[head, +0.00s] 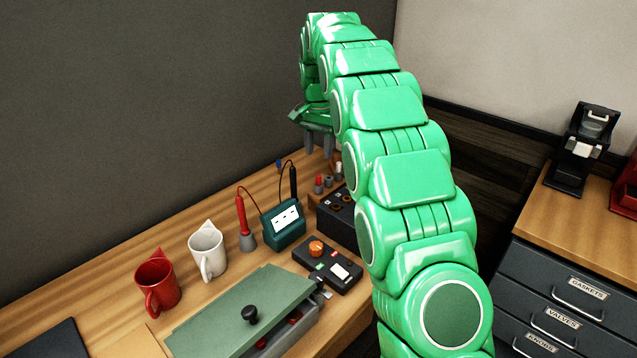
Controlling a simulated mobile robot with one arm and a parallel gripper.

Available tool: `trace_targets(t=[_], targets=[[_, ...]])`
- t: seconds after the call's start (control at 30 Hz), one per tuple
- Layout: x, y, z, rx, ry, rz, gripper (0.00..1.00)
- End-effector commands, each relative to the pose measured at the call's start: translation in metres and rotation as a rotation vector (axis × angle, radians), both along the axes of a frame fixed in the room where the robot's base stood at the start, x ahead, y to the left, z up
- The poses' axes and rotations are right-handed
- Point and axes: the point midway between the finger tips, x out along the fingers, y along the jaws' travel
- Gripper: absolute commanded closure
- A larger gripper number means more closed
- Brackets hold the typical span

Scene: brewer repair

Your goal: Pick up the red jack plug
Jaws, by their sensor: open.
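A small red jack plug (319,185) appears to stand upright near the back of the wooden bench, beside a black box with sockets. One or two grey and pale plugs (328,181) are close to its right. My gripper (318,145) is open, with its dark fingers pointing down. It hangs above and beyond the plugs, apart from the red plug in the picture. Nothing shows between the fingers. My arm covers the area right of the plugs.
A black socket box (338,215), a teal meter (285,227) with red and black probes, and a control box with an orange knob (327,265) stand nearby. White (207,250) and red (157,285) mugs and a green-lidded case (240,312) are nearer. Drawers (570,290) stand right.

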Motion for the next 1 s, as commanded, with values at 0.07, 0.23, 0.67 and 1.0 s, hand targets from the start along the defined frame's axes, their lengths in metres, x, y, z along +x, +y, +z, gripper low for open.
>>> trace_targets(t=[0.07,0.23,0.67,1.0], targets=[[0.006,0.003,-0.004,0.001,-0.002,-0.005,0.53],[0.011,0.006,-0.008,0.002,-0.003,-0.012,0.53],[0.01,0.005,-0.035,0.002,-0.004,-0.012,0.53],[0.007,0.001,-0.067,0.002,-0.002,-0.012,0.53]])
